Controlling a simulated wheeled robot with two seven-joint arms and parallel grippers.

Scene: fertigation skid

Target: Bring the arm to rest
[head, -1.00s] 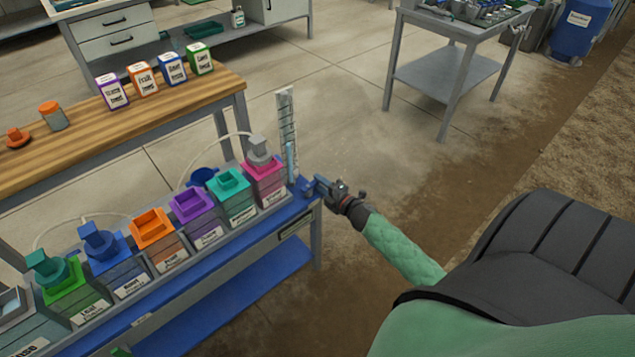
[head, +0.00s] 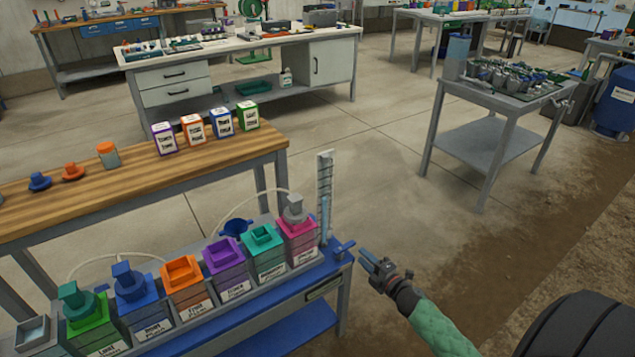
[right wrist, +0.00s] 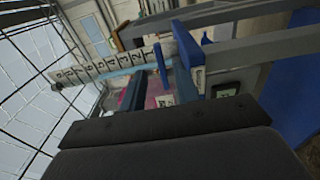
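My right gripper (head: 371,262) is in the head view, just right of the bench's blue end. Its two fingers are apart with nothing between them, and they point left toward a small blue valve handle (head: 344,246). A gap shows between the fingertips and the handle. In the right wrist view the fingers (right wrist: 160,88) also stand apart, with a thin blue piece, seemingly the handle, showing beyond them. My right arm's green sleeve (head: 440,328) runs down to the lower right. My left gripper is not in view.
A clear graduated column (head: 325,190) stands by the bench end. A row of coloured dosing containers, including a purple one (head: 226,262), sits on the blue bench. A wooden table (head: 60,212) is behind. A grey cart (head: 485,140) stands back right. Open floor lies between.

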